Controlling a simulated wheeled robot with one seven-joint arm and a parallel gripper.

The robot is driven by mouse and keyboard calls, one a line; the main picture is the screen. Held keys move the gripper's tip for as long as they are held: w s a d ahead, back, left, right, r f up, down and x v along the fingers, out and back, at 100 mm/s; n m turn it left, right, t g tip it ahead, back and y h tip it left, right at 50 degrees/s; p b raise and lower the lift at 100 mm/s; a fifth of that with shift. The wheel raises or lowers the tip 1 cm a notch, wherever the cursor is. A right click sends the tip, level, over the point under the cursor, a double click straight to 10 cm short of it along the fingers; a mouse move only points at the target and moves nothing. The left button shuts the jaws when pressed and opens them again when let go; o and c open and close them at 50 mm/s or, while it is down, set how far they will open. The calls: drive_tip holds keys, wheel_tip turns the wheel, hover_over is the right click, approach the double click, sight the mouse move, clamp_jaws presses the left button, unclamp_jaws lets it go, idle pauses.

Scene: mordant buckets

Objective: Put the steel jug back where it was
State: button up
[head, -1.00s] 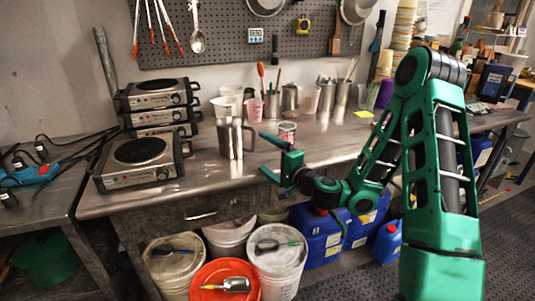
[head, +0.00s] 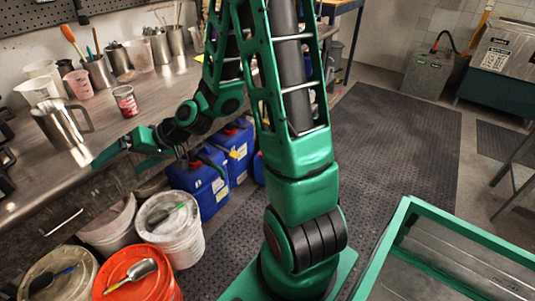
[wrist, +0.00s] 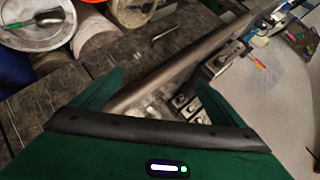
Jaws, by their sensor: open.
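The steel jug (head: 58,126) stands upright on the metal workbench (head: 30,180), near its front edge, its handle toward the right. My gripper (head: 118,162) is open and empty, to the right of the jug and nearer the bench's front edge, apart from it. In the wrist view my two open fingers (wrist: 150,95) show with the bench's edge running diagonally between them. I cannot make out the jug in the wrist view.
A red-labelled can (head: 125,101) stands behind my gripper. Tools in metal cups (head: 98,70) and a pink cup (head: 78,84) stand farther back. Dark floor matting (head: 390,140) is clear on the right.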

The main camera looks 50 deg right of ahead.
drive_tip(key=s+d+g+h, duration=0.5)
drive_tip(key=s+d+h, duration=0.1)
drive_tip(key=s+d, duration=0.75)
drive_tip(key=s+d+r+m+g+h, duration=0.1)
drive_tip(key=s+d+r+m, duration=0.1)
drive_tip(key=s, duration=0.7)
drive_tip(key=s+d+r+m+g+h, duration=0.1)
drive_tip(key=s+d+r+m+g, duration=0.1)
drive_tip(key=s+d+r, duration=0.2)
drive_tip(key=s+d, duration=0.3)
drive_tip(key=s, duration=0.3)
drive_tip(key=shift+g, duration=0.3)
